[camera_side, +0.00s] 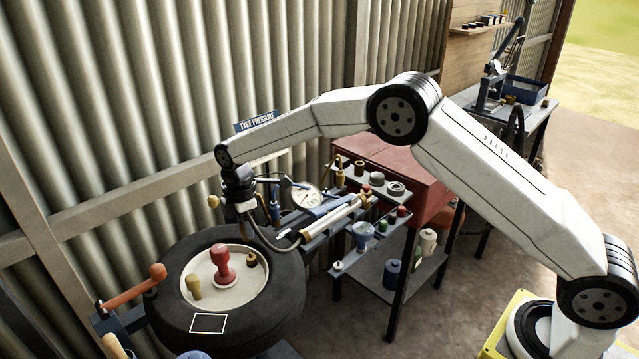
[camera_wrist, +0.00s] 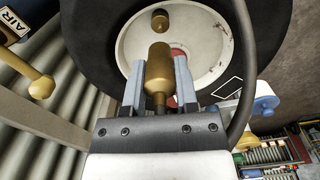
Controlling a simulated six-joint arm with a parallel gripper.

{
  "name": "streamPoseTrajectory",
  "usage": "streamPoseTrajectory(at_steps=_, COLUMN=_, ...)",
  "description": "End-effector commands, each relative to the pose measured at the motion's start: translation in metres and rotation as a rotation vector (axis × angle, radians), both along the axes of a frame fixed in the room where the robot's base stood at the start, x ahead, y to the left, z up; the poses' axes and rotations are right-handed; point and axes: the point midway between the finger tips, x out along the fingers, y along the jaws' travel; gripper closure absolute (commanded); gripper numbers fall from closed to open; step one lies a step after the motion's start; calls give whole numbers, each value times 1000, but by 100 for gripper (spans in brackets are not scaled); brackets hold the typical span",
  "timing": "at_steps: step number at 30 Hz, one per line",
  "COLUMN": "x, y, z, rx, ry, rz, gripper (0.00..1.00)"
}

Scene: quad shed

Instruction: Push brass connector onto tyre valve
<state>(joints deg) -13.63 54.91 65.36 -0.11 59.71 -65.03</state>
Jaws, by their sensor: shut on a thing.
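My gripper (camera_side: 240,208) is above the wheel, at the end of my arm. In the wrist view its two grey fingers (camera_wrist: 158,80) are shut on the brass connector (camera_wrist: 158,62), a stout brass piece with a narrow neck. In the side view I cannot make the connector out clearly. The wheel's pale disc (camera_side: 232,298) carries a short brass stub (camera_side: 251,259), which shows beyond the connector (camera_wrist: 159,20), apart from it. A yellowish peg (camera_side: 194,287) stands on the disc too. I cannot tell for sure which is the tyre valve.
A red knob (camera_side: 222,268) stands on the disc, partly hidden behind the connector in the wrist view (camera_wrist: 177,54). A dark hose (camera_side: 270,243) runs near my gripper. The black tyre (camera_side: 270,315) surrounds the disc. A gauge (camera_side: 306,198) and a red cabinet (camera_side: 390,165) stand to the right.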

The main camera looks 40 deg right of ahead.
Motion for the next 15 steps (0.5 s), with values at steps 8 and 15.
streamPoseTrajectory(at_steps=8, x=0, y=0, z=-22, rx=-1, ry=0, rz=-1, gripper=100)
streamPoseTrajectory(at_steps=15, x=0, y=0, z=-38, rx=-1, ry=-1, rz=-1, gripper=100)
